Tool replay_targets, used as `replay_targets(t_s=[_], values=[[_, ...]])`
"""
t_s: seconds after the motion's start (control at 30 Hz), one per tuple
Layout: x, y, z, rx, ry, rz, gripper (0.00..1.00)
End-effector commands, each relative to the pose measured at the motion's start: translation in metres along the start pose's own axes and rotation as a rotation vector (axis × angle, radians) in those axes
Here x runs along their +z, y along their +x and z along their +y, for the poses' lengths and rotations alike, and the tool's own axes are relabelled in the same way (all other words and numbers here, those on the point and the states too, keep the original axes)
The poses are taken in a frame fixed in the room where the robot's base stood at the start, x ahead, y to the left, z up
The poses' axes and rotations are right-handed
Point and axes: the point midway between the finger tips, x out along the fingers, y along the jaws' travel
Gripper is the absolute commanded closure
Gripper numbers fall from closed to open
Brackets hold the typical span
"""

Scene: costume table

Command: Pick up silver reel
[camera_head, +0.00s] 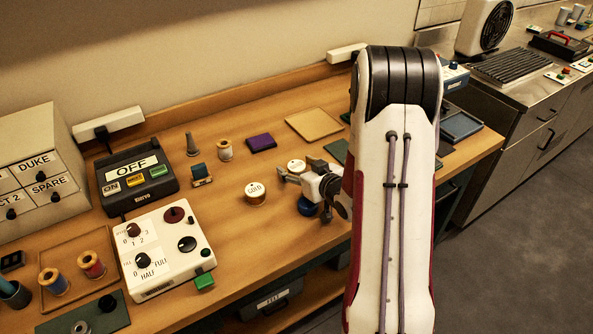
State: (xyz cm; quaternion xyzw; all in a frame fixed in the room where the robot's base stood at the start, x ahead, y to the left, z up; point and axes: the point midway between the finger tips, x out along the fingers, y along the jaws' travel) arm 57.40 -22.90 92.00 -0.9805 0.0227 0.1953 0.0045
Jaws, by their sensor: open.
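A round reel with a white-topped label (297,166) stands on the wooden table just behind my gripper. Its label is too small to read, so I cannot tell whether it is the silver reel. A similar reel marked GOLD (255,193) stands to the left, apart from my gripper. My gripper (299,177) is open, pointing left over the table, with no object seen between its fingers. A blue round thing (307,208) shows beneath it, partly hidden. My arm hides part of the table to the right.
An OFF display box (136,178) and a white control box with knobs (161,248) stand to the left. A thread spool (225,150), a purple block (262,142) and a tan mat (314,124) lie behind. The table's front edge is close below my gripper.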

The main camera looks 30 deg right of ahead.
Motion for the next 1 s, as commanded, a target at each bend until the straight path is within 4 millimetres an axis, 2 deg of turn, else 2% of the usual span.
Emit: replay_targets(t_s=[0.2, 0.67, 0.8, 0.83, 1.0], values=[[0.0001, 0.0095, 0.0005, 0.002, 0.000, 0.000, 0.43], [-0.0001, 0.0093, 0.0004, 0.002, 0.000, 0.000, 0.43], [-0.0001, 0.0093, 0.0004, 0.002, 0.000, 0.000, 0.80], [-0.0001, 0.0093, 0.0004, 0.002, 0.000, 0.000, 0.86], [-0.0003, 0.0093, 0.0004, 0.002, 0.000, 0.001, 0.86]])
